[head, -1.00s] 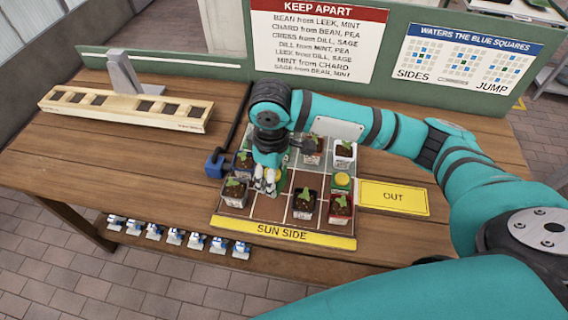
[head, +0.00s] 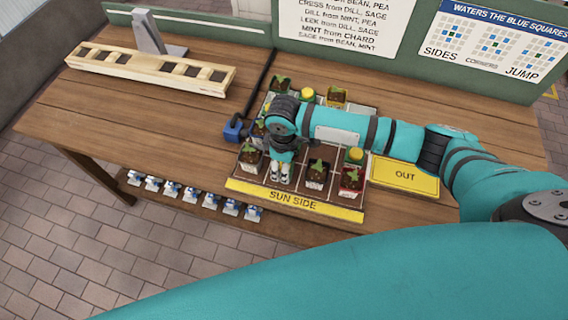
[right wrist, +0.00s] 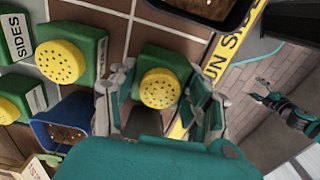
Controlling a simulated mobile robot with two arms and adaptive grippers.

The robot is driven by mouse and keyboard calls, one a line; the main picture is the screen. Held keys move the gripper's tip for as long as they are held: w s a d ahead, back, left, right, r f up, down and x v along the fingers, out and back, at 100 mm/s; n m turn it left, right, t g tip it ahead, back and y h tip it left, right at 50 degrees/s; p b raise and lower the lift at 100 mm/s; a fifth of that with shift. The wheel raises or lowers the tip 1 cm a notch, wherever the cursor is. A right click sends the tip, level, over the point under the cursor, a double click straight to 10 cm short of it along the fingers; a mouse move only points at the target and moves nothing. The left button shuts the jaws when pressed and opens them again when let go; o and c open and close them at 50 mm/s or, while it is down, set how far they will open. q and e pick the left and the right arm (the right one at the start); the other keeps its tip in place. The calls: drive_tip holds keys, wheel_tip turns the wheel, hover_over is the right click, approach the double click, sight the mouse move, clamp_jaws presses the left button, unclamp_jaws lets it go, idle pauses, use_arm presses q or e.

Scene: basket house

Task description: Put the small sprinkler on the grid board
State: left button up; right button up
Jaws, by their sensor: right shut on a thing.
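My right gripper (right wrist: 160,105) is shut on a small sprinkler (right wrist: 160,85), a green block with a round, yellow, dotted top. In the head view the right gripper (head: 281,172) is over the front row of the grid board (head: 298,185), between two potted plants; the arm and fingers hide the held sprinkler there. I cannot tell whether its base touches the board. Another yellow-topped sprinkler (right wrist: 62,62), marked SIDES, stands behind it in the right wrist view. My left gripper (right wrist: 260,98) shows small at the right of that view; its jaw state is unclear.
Potted plants (head: 250,158) (head: 316,173) flank the gripper closely. More sprinklers (head: 305,93) (head: 355,155) stand on the board. A blue pot (right wrist: 65,125) is close behind the fingers. The yellow OUT plate (head: 405,176) lies right; the wooden rack (head: 150,75) is back left.

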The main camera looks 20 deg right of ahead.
use_arm(q)
drive_tip(key=shift+s+d, duration=0.1)
drive_tip(key=shift+d, duration=0.4)
use_arm(e)
drive_tip(key=shift+f, duration=0.15)
drive_tip(key=o, duration=1)
drive_tip(key=shift+o, duration=1.3)
use_arm(q)
drive_tip(key=shift+a, duration=0.25)
use_arm(e)
drive_tip(key=shift+r, duration=0.55)
use_arm(q)
drive_tip(key=shift+a+f+b, duration=0.1)
drive_tip(key=shift+f+b, duration=0.7)
use_arm(e)
wheel_tip(320, 180, up, 11)
drive_tip(key=shift+r, duration=0.15)
